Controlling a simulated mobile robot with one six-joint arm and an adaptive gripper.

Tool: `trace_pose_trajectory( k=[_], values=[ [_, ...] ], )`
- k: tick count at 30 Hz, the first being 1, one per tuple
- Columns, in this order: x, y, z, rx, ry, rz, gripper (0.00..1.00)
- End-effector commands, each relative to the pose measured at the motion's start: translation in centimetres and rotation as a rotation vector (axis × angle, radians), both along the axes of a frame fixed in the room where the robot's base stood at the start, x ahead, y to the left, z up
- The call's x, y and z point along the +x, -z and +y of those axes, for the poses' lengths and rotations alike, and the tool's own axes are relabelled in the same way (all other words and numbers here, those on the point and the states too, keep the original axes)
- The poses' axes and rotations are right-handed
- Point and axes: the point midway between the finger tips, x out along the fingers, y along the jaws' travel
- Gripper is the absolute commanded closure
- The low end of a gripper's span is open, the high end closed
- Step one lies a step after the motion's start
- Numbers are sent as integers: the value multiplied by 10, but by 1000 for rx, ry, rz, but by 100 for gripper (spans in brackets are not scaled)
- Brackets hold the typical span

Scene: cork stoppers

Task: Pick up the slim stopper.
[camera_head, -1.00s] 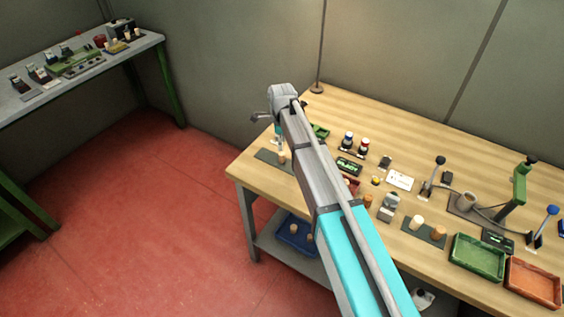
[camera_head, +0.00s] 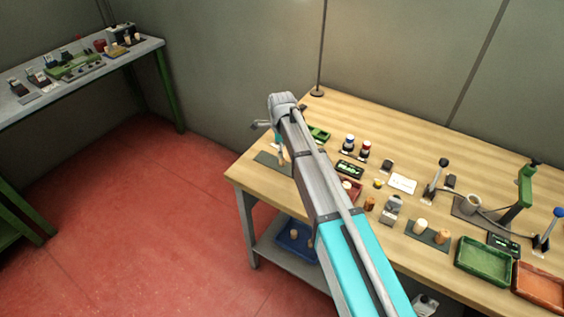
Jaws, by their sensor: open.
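A small tan stopper (camera_head: 284,160) stands on a dark mat (camera_head: 267,158) at the left end of the wooden table; it looks narrow, but its size is hard to judge. My gripper (camera_head: 280,149) is small and partly hidden by my arm. It is at this stopper, above or around it; I cannot tell which. It is open. A pale stopper (camera_head: 421,226) and a wider brown one (camera_head: 442,237) stand on another dark mat at the right. A brown stopper (camera_head: 369,203) stands alone near the table's front edge.
Green (camera_head: 483,262) and orange (camera_head: 540,285) trays lie at the front right. A small red tray (camera_head: 356,190) is just right of my arm. A lever (camera_head: 437,178) and a green stand (camera_head: 524,190) rise farther right. A blue bin (camera_head: 294,240) is on the lower shelf.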

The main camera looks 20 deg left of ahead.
Motion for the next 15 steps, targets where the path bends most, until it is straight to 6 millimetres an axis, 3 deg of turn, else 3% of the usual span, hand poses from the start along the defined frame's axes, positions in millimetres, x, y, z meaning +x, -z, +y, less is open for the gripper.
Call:
trace_pose_trajectory(
  k=[15],
  values=[
    [3, 41, -1, 0, 0, 0, 26]
  ],
)
